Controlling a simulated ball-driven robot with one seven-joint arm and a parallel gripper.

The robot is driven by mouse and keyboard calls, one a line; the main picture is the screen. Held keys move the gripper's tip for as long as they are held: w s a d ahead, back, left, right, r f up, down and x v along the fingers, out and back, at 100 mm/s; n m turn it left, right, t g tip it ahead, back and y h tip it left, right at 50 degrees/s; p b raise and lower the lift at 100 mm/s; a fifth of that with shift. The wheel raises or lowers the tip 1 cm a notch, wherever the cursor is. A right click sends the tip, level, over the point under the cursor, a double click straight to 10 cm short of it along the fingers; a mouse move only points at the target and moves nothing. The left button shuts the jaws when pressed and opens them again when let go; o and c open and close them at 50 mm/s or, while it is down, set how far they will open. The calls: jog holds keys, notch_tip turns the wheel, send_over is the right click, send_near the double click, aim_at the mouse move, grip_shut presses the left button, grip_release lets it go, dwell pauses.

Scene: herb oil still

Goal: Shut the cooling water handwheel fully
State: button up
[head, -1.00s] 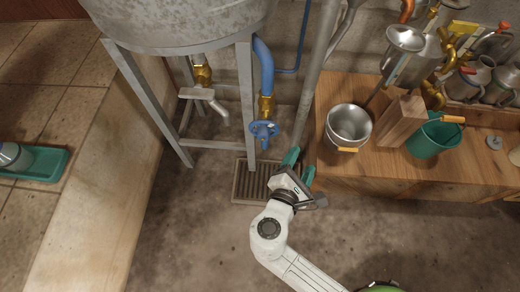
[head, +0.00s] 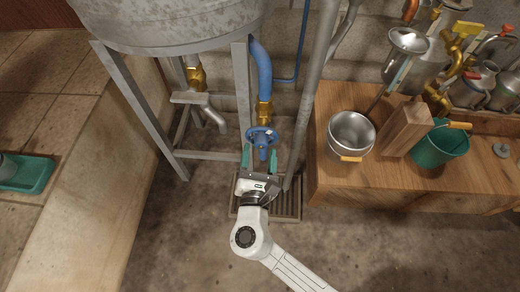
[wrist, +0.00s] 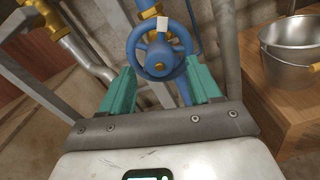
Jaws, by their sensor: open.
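The cooling water handwheel (head: 262,136) is a blue spoked wheel on a brass valve (head: 264,112) at the lower end of a blue pipe. In the wrist view the handwheel (wrist: 157,50) faces me, with a pale square mark on its upper rim and a brass hub. My gripper (head: 259,158) is open, its two green fingers pointing at the wheel from just below it. In the wrist view my gripper (wrist: 160,90) has one finger on each side, below the wheel's lower rim. I cannot tell whether either finger touches the wheel.
The tank's grey metal stand (head: 243,95) is left of the valve, and a slanting grey pipe (head: 310,100) is close on the right. A floor grate (head: 288,205) lies below. A wooden bench (head: 330,185) with a steel pot (head: 351,133) and green bucket (head: 440,148) is to the right.

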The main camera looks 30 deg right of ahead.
jog(key=shift+x, duration=0.95)
jog(key=c, duration=1)
